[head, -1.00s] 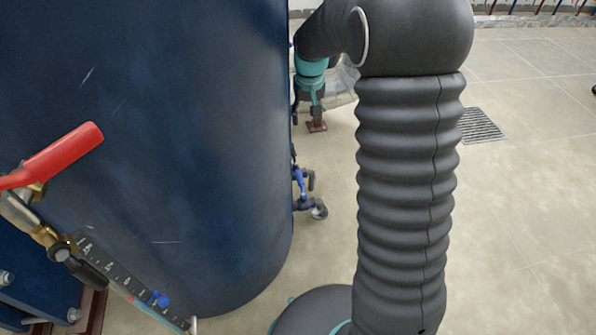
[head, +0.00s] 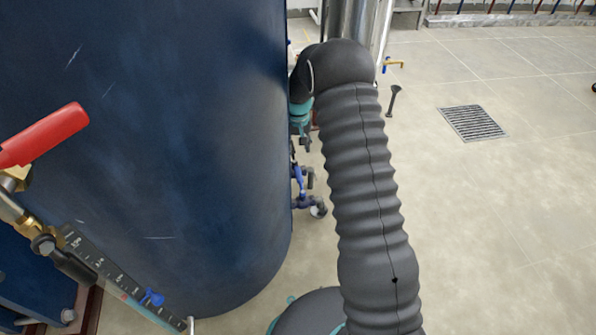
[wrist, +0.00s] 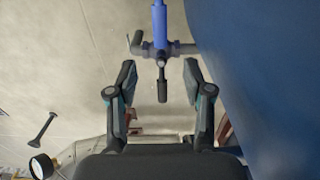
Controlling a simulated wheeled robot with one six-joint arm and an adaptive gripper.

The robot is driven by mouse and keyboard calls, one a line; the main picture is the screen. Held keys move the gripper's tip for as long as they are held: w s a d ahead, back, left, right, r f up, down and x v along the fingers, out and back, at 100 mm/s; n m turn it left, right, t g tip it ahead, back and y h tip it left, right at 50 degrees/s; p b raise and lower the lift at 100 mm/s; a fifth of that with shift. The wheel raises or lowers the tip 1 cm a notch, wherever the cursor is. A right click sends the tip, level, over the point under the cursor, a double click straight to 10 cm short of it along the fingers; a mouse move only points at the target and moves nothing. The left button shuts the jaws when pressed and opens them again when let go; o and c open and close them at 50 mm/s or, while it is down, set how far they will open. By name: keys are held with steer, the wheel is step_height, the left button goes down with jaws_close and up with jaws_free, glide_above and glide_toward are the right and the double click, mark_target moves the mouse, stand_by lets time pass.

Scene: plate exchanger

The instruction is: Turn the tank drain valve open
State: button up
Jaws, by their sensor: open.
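The drain valve (head: 300,180), with blue and dark grey parts, is low at the right edge of the dark blue tank (head: 170,150). In the wrist view its blue part (wrist: 159,18) points up the picture from a grey cross pipe (wrist: 183,48), and a dark stem (wrist: 162,88) points down from the pipe. My gripper (wrist: 159,72) is open, with one finger on each side of the dark stem and a gap at both sides. In the head view my gripper (head: 304,138) is beside the tank, just above the valve, partly hidden by my arm.
The tank wall (wrist: 265,60) fills the right of the wrist view, close to the right finger. A red-handled valve (head: 45,135) stands at the left. A floor grate (head: 473,122) lies at the right among open tiles. A gauge (wrist: 41,166) shows at lower left.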

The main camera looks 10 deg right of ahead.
mark_target(298, 173)
step_height(298, 173, down, 12)
steer(key=shift+b, duration=0.4)
jaws_close()
